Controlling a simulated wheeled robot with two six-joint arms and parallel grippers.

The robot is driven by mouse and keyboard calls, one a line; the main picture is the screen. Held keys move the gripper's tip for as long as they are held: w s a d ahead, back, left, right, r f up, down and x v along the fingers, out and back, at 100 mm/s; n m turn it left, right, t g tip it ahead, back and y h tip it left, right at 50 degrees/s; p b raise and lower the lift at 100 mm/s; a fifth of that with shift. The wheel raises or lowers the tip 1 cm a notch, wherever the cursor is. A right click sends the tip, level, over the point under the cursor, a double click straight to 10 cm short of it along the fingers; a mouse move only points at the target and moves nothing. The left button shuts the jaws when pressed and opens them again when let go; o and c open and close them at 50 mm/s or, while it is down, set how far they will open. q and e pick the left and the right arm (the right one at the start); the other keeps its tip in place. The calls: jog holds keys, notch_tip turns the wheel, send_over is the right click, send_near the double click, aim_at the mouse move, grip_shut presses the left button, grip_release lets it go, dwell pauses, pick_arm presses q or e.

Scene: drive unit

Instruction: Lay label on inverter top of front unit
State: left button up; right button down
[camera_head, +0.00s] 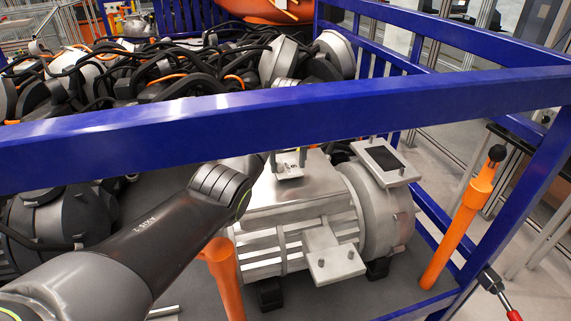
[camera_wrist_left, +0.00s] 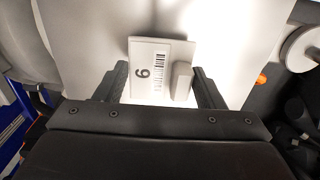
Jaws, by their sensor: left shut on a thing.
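The front drive unit is a silver ribbed motor housing (camera_head: 300,215) with a flat metal inverter top (camera_head: 315,170), seen in the head view behind the blue rail. My left arm comes in from the left, and its gripper (camera_head: 290,162), partly hidden by the rail, is at the inverter top. In the left wrist view the left gripper (camera_wrist_left: 160,88) is shut on the label (camera_wrist_left: 150,65), a white plate with a barcode, a digit and a raised grey tab. The label is over a pale flat surface; whether it touches cannot be told. My right gripper is not in view.
A blue rail (camera_head: 300,105) crosses in front of the unit. Orange posts (camera_head: 465,215) stand at its right and front. More drive units and black cables (camera_head: 180,70) are heaped behind. A plate with a black square (camera_head: 384,160) sits on the unit's right end.

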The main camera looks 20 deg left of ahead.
pick_arm(q)
jog(key=shift+d+f, duration=0.15)
jog(key=shift+f, duration=0.45)
jog(key=shift+s+a+f, duration=0.1)
jog(key=shift+a+f, duration=0.05)
jog(key=shift+a, duration=0.15)
jog(key=o, duration=1)
jog(key=shift+d, duration=0.1)
